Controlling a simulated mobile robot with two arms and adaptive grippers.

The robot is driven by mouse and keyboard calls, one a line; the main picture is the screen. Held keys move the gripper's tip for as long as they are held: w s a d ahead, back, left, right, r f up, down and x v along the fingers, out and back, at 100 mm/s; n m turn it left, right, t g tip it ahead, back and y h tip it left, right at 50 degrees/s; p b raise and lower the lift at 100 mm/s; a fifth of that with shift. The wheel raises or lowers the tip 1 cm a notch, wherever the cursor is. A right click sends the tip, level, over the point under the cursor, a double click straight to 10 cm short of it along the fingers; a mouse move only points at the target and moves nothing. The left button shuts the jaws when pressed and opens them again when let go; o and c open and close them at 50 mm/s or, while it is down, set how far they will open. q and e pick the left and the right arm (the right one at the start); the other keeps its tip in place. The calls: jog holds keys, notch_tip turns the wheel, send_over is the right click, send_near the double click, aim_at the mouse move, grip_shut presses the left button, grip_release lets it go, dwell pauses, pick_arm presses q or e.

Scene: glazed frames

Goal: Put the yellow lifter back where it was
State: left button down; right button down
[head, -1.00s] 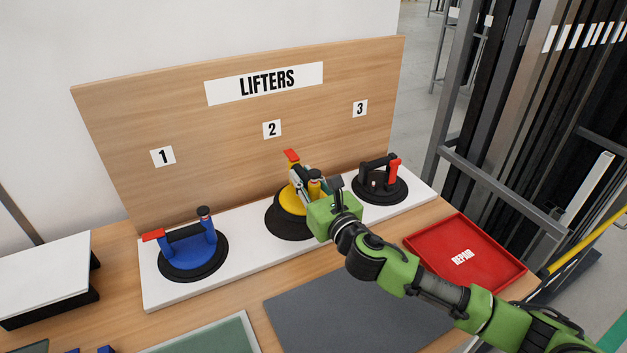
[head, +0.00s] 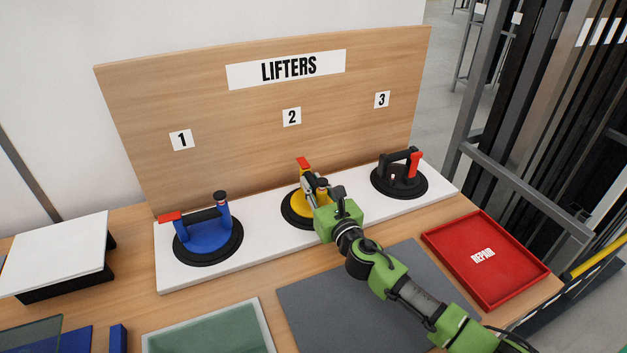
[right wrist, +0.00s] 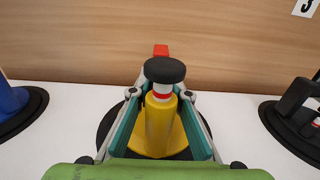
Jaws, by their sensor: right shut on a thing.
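The yellow lifter (head: 294,205) has a black suction pad, a red lever and a dark round knob. It is on the white shelf (head: 262,231) under the number 2, between the blue and black lifters, and looks level. My right gripper (head: 313,184) is shut on its yellow handle post. In the right wrist view, the fingers (right wrist: 161,100) flank the yellow post (right wrist: 158,122) below the black knob, and the pad shows behind them. Any small gap under the pad cannot be made out. My left gripper is not in view.
The blue lifter (head: 205,240) stands under 1 and the black and red lifter (head: 386,180) under 3. A red REPAIR tray (head: 455,262) lies at right. A grey mat (head: 315,305) and a green glass panel (head: 215,330) lie in front.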

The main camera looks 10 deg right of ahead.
aim_at(323, 199)
jog(key=shift+r, duration=0.2)
jog(key=c, duration=1.9)
grip_release()
jog(key=shift+f, duration=0.25)
jog(key=shift+s, duration=0.1)
jog(key=shift+r, duration=0.1)
jog(key=s, duration=0.4)
jog(key=s+d, duration=0.1)
jog(key=s, duration=0.3)
jog(key=s+d+b, duration=0.1)
jog(key=s, duration=0.2)
jog(key=shift+s+d, duration=0.1)
jog(key=shift+s, duration=0.3)
jog(key=shift+r, duration=0.1)
